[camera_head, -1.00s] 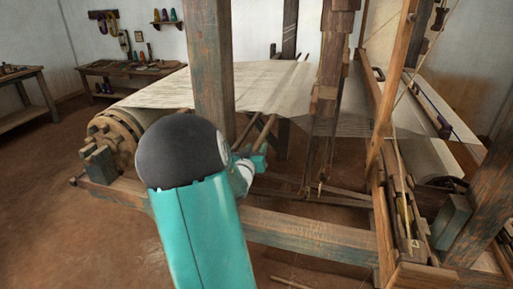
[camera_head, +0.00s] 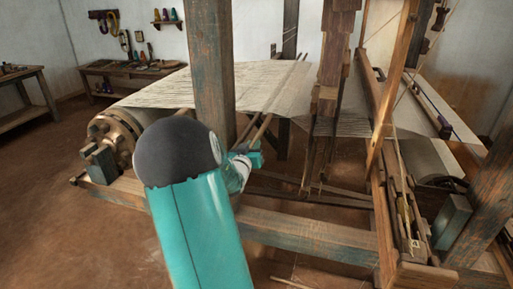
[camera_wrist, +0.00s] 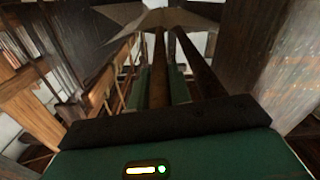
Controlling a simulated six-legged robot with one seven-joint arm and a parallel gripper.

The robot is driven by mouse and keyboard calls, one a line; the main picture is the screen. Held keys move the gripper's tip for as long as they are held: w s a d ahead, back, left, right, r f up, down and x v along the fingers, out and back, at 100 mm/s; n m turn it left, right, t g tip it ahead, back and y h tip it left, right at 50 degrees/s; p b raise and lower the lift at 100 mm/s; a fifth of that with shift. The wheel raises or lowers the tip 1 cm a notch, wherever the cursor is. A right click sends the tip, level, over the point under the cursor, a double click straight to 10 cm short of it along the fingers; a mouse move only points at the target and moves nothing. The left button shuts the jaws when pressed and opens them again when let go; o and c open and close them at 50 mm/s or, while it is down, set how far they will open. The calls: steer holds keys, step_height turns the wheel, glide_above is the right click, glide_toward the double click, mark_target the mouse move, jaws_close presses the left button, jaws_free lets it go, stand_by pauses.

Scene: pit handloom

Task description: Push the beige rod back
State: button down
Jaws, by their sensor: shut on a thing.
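Two long brown-beige rods run through the pale warp and stick out beyond its near edge, just right of the big post. In the wrist view, my gripper (camera_wrist: 158,92) has its green fingers on either side of the left rod (camera_wrist: 158,62). The second rod (camera_wrist: 196,65) passes outside the fingers on the right. In the head view, my teal gripper (camera_head: 252,156) is at the near ends of the rods, below the warp sheet (camera_head: 165,90). The exact contact is partly hidden there by my arm.
A thick wooden post (camera_head: 212,70) stands close left of my gripper. A horizontal beam (camera_head: 300,233) runs below it. The warp roller (camera_head: 118,130) is at left, and hanging loom parts (camera_head: 328,100) are at right. Open floor lies at front left.

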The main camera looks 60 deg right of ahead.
steer(key=shift+w, duration=0.35)
steer(key=c, duration=1.3)
jaws_free()
steer(key=shift+w, duration=0.1)
steer(key=shift+a, duration=0.1)
